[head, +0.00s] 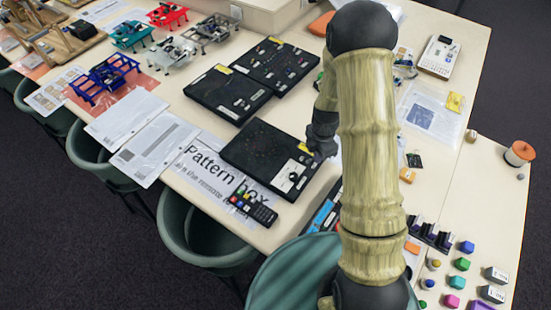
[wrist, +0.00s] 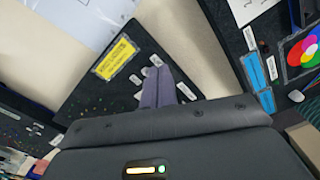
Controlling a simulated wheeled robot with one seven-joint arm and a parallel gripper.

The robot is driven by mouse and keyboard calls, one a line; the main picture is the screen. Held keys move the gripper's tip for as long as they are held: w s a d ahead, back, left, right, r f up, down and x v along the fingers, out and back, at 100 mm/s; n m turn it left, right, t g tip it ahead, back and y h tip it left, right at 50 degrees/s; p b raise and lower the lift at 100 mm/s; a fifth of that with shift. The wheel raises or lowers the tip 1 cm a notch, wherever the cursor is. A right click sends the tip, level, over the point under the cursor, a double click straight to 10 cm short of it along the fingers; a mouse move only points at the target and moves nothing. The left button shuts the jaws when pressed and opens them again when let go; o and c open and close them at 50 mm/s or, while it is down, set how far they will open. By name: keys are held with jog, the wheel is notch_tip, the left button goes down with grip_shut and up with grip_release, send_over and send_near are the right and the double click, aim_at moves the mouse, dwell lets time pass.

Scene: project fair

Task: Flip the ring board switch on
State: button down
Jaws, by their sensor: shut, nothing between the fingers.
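A black board (head: 252,148) lies on the table in front of my arm; I cannot read a name on it to confirm it is the ring board. It has a yellow label and a white panel with a dark round part (head: 292,177). My gripper (head: 318,153) is low over its right edge. In the wrist view, the shut, empty fingers (wrist: 157,76) point at a black board (wrist: 92,98) beside its yellow label (wrist: 114,58). Small pale parts (wrist: 145,72) sit by the fingertips; I cannot tell which is the switch or its position. Contact is unclear.
Two more black boards (head: 228,93) lie behind. Colored blocks (head: 462,264) stand at the lower right. Green chairs (head: 200,232) line the table's near edge.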

aim_at(312, 164)
jog(key=shift+f+b, duration=1.4)
jog(key=shift+f, duration=0.3)
jog(key=shift+w+a, duration=0.45)
jog(key=shift+a, duration=0.15)
dwell(0.5)
jog(key=shift+r, duration=0.1)
notch_tip(312, 164, up, 7)
jog(key=p, duration=0.5)
jog(key=shift+s+d, duration=0.2)
jog(key=shift+d, duration=0.1)
dwell(0.7)
jog(key=s+r+m+t+b, duration=0.1)
jog(key=s+r+m+b, duration=0.1)
jog(key=s+r+m, duration=0.4)
jog(key=s+r+m+t+b, duration=0.1)
jog(key=s+r+m+b, duration=0.2)
jog(key=s+r+m, duration=0.4)
jog(key=s+m, duration=0.2)
jog(key=m, duration=0.7)
jog(key=shift+d+m+t, duration=0.3)
jog(key=shift+m, duration=0.1)
